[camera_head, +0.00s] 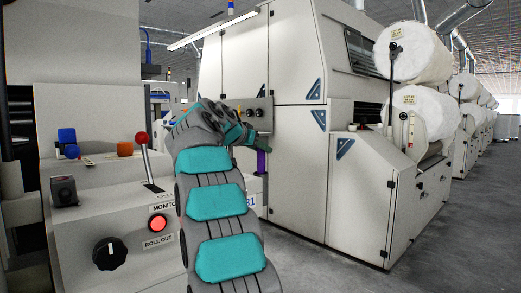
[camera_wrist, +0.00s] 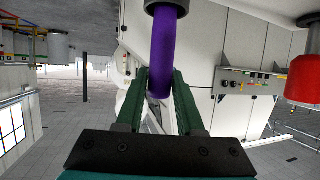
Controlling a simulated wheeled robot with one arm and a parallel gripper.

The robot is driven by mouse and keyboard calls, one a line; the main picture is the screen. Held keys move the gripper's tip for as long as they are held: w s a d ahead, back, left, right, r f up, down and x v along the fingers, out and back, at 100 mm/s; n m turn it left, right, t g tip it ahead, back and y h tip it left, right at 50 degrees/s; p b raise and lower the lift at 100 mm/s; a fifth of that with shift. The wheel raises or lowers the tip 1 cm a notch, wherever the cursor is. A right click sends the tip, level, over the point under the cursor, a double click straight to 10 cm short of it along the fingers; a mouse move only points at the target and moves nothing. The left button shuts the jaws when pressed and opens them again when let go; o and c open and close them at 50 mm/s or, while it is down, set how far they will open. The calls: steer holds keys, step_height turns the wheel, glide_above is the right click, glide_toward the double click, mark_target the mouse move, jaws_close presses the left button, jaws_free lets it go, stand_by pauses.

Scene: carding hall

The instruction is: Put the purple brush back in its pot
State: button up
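The purple brush (camera_wrist: 163,55) stands between the green fingers of my gripper (camera_wrist: 160,80) in the wrist view, with a grey end at the top edge. The fingers lie close against both sides of its handle. In the head view my gripper (camera_head: 250,140) is right of the console, in front of the big machine, and the purple brush (camera_head: 262,163) hangs below it, roughly upright. A small orange-brown, pot-like thing (camera_head: 125,149) stands on the console's upper ledge at left, well left of my gripper. I cannot see inside it.
The console (camera_head: 120,215) carries a lever with a red knob (camera_head: 141,138), a lit red button (camera_head: 157,223) and a black dial (camera_head: 109,254). Blue pieces (camera_head: 67,136) lie on the ledge. The carding machine (camera_head: 300,130) stands behind. Floor at right is clear.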

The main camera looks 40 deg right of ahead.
steer(key=o, duration=0.3)
steer(key=shift+o, duration=0.2)
steer(key=shift+r, duration=0.1)
steer(key=v, duration=1.2)
